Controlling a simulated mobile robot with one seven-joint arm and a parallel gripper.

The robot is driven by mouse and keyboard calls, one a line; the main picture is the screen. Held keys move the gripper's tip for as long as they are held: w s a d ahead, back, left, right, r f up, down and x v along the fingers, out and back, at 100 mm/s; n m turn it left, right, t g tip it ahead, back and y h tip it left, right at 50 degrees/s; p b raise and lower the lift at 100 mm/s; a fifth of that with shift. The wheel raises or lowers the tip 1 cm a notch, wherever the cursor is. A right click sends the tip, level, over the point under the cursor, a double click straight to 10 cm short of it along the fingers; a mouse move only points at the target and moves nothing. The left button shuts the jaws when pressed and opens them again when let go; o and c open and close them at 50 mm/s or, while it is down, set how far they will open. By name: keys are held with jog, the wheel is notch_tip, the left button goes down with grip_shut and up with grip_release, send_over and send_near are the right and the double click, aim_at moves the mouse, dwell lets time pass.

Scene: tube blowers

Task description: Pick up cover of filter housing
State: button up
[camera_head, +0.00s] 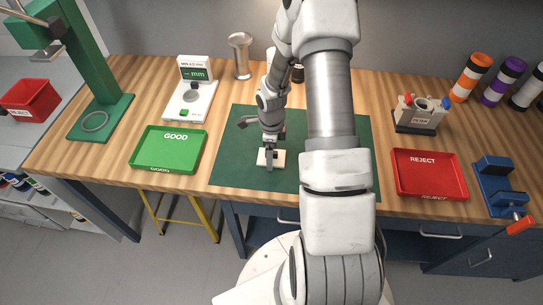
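A small cream-coloured rectangular piece (278,160) lies on the dark green mat, directly under my gripper. It may be the filter housing or its cover; I cannot tell which, and no separate cover stands out. My gripper (269,157) points down over this piece, and its fingers hide part of it. At this size I cannot tell whether the fingers touch it or how wide they are apart.
The green mat (232,150) covers the middle of the wooden bench, partly hidden by my arm. A green GOOD tray (168,148) and a gauge (189,98) stand left. A red REJECT tray (428,172), a small fixture (416,116) and a blue vise (497,185) stand right.

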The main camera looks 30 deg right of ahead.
jog(key=c, duration=1.2)
jog(key=shift+r, duration=0.1)
